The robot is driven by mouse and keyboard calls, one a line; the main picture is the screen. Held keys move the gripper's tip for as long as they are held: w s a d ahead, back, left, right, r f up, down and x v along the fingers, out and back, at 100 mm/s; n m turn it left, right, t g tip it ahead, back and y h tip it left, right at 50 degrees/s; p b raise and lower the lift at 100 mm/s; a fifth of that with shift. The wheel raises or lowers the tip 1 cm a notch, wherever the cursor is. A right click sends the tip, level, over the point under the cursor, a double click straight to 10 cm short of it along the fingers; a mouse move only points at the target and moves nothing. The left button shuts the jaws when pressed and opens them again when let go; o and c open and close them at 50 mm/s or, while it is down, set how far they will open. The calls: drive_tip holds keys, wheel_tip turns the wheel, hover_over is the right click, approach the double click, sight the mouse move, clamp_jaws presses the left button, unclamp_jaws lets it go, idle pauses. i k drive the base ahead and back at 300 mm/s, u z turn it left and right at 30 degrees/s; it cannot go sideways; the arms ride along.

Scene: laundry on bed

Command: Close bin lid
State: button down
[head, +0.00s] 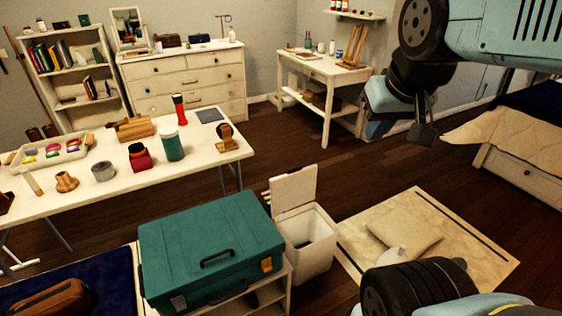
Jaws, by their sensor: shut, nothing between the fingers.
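The bin (316,260) is white and stands on the wood floor in the middle of the head view, just right of the green case. Its lid (296,188) is open and stands about upright at the bin's back edge. The dark inside of the bin shows at the top. My gripper (421,133) hangs pointing down at the upper right, with its dark fingers together and nothing held. In the picture it is up and to the right of the bin and lid, well apart from both.
A green case (210,243) sits on a low white shelf left of the bin and partly hides its side. A pale rug (472,247) with a cushion (403,228) lies right of it. A white table (205,160) with several items is at the left. Dark floor (385,165) behind the bin is clear.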

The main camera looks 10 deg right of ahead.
sight(294, 189)
drive_tip(key=u, duration=0.8)
drive_tip(key=i, duration=0.5)
drive_tip(key=u, duration=0.45)
